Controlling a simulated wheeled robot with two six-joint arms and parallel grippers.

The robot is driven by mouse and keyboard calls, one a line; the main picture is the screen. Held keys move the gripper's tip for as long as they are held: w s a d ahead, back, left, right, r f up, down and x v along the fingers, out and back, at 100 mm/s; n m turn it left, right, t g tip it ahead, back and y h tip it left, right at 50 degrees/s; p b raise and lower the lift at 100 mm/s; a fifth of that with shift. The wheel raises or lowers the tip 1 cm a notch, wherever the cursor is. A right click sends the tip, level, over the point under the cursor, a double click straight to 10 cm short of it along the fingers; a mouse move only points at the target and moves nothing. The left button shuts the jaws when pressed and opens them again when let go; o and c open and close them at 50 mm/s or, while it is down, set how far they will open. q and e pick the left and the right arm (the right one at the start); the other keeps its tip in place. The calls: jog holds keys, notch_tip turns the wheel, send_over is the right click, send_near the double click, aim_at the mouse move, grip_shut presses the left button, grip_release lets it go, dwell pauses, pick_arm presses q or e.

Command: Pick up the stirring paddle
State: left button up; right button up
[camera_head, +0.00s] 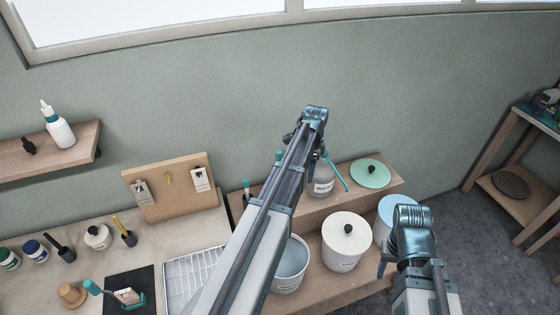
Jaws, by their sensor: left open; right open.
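I cannot identify the stirring paddle for certain. A slim tool with a teal top (246,184) stands upright just left of my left arm, its lower part hidden. A teal rod (335,174) slants beside the labelled water jug (322,186) on the raised shelf. My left arm reaches up across the middle, in front of the bench and shelf. My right arm rises at the lower right, in front of the blue-topped container.
A white bucket with a black-knobbed lid (343,246), an open bucket (289,262) and a blue-topped container (384,215) stand low. A green lid (370,174) lies on the raised shelf (392,185). A tool board (165,205) and white rack (190,275) are left.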

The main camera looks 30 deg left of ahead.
aim_at(279, 151)
pick_arm(q)
jog(key=w+a+r+p, duration=0.1)
jog(key=a+r, duration=0.1)
jog(key=a, duration=0.2)
jog(key=w+a+r+m+p, duration=0.1)
jog(key=w+a+r+p, duration=0.1)
jog(key=a, duration=0.3)
jog(key=w+a+r+m+p, duration=0.1)
jog(key=a+r, duration=0.1)
jog(key=a, duration=0.2)
jog(key=shift+w+a+r, duration=0.2)
jog(key=shift+w+a, duration=0.05)
jog(key=shift+a, duration=0.05)
pick_arm(e)
notch_tip(279, 151, up, 6)
pick_arm(q)
jog(key=shift+a+m, duration=0.4)
jog(key=shift+a, duration=0.05)
notch_tip(279, 151, down, 9)
jog(key=b, duration=0.8)
jog(key=shift+d+r, duration=0.1)
jog(key=shift+r, duration=0.05)
pick_arm(e)
notch_tip(279, 151, down, 8)
jog(key=shift+f, duration=0.15)
